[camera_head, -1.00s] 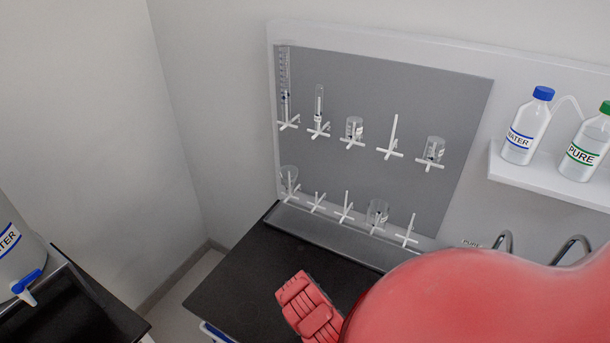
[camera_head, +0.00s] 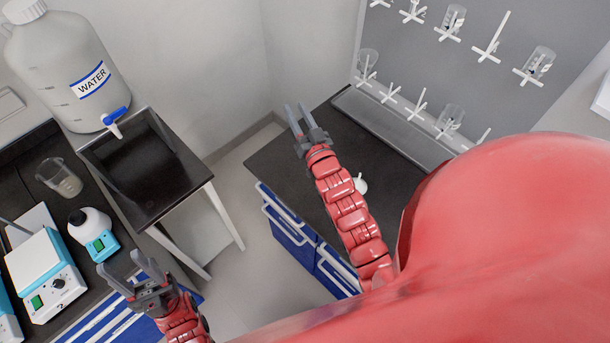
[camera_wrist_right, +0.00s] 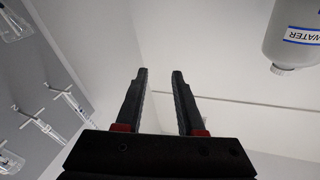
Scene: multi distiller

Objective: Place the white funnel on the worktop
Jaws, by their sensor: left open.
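A small white object (camera_head: 360,184), possibly the white funnel, lies on the black worktop (camera_head: 285,160). It is mostly hidden behind my right arm, so its shape is unclear. My right gripper (camera_head: 298,108) is raised over the far left part of this worktop. Its two fingers stand apart with nothing between them, and they also show apart and empty in the right wrist view (camera_wrist_right: 160,73). My left gripper (camera_head: 127,264) is open and empty at the lower left, close to the bench with the instruments.
A rack board (camera_head: 450,75) with glassware on pegs stands behind the worktop. A large water container (camera_head: 65,60) with a blue tap stands at the left above a black stand (camera_head: 145,165). A beaker (camera_head: 60,178) and a stirrer (camera_head: 45,275) sit on the left bench.

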